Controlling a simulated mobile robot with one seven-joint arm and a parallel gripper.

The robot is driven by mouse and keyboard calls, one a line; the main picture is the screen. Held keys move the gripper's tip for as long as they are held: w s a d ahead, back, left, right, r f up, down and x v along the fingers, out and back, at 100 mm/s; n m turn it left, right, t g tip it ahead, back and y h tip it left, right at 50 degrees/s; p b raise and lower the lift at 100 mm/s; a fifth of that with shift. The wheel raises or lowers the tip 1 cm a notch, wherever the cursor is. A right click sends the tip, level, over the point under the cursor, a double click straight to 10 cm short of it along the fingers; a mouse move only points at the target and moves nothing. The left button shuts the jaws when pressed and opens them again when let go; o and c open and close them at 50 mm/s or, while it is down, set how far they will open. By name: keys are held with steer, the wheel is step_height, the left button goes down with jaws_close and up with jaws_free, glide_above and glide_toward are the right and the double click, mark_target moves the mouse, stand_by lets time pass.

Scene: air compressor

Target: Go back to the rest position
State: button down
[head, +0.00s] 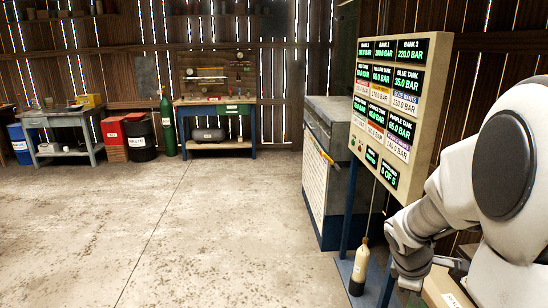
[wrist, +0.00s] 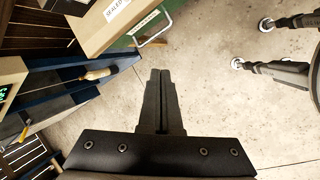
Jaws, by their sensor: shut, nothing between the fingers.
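My gripper (wrist: 160,75) is shut and empty in the wrist view, its two black fingers pressed together above the concrete floor (wrist: 208,75). In the head view my white arm comes in from the right edge, folded down beside the display panel; the fingertips are not clear there. The display panel (head: 398,115) shows several green pressure readings. A cream and dark bottle (head: 359,266) stands upright on the blue base below the panel; it also shows in the wrist view (wrist: 98,73), left of my gripper and apart from it.
A grey cabinet (head: 327,170) stands behind the panel. Workbenches (head: 215,101) line the back wall. The floor at left (head: 150,230) is clear.

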steer(key=s+a+r+m+t+y+p, duration=0.1)
steer(key=s+a+r+m, duration=0.4)
steer(key=a, duration=0.5)
steer(key=s+a+r+m+t+y+p, duration=0.1)
steer(key=s+a+r+m+t+y, duration=0.1)
steer(key=s+a+r+m, duration=0.3)
steer(key=s+a+r+y, duration=0.1)
steer(key=s+a+r, duration=0.2)
steer(key=a+r, duration=0.2)
steer(key=shift+s+r+t+y, duration=0.3)
steer(key=shift+s+r, duration=0.1)
steer(key=shift+d, duration=0.2)
